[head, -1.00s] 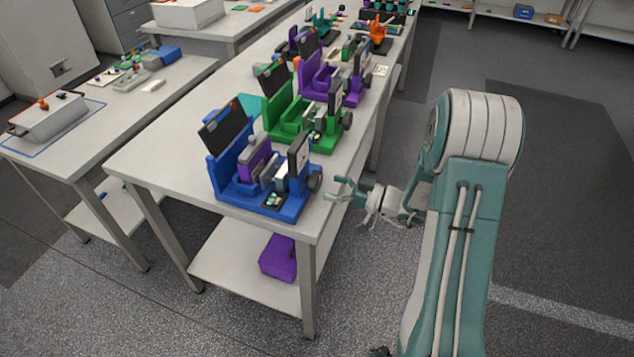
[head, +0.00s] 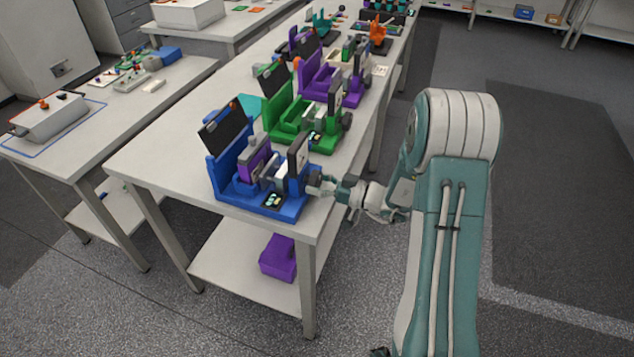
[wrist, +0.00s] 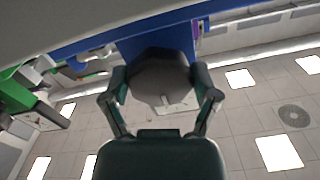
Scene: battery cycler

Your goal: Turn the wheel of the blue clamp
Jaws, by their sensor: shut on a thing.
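The blue clamp (head: 232,190) stands at the near end of the long table, with a purple block (head: 256,158) and a dark upright panel on it. Its wheel is on the right side, mostly hidden behind my gripper in the head view. In the wrist view the grey wheel (wrist: 160,80) sits between my two fingers, with the blue body (wrist: 155,42) of the clamp behind it. My gripper (head: 322,184) reaches in from the right and is shut on the wheel, one finger on each side.
A green clamp (head: 285,128) and a purple clamp (head: 350,98) stand behind the blue one on the same table (head: 150,165). A purple box (head: 279,258) lies on the lower shelf. The floor right of the table is clear around my arm.

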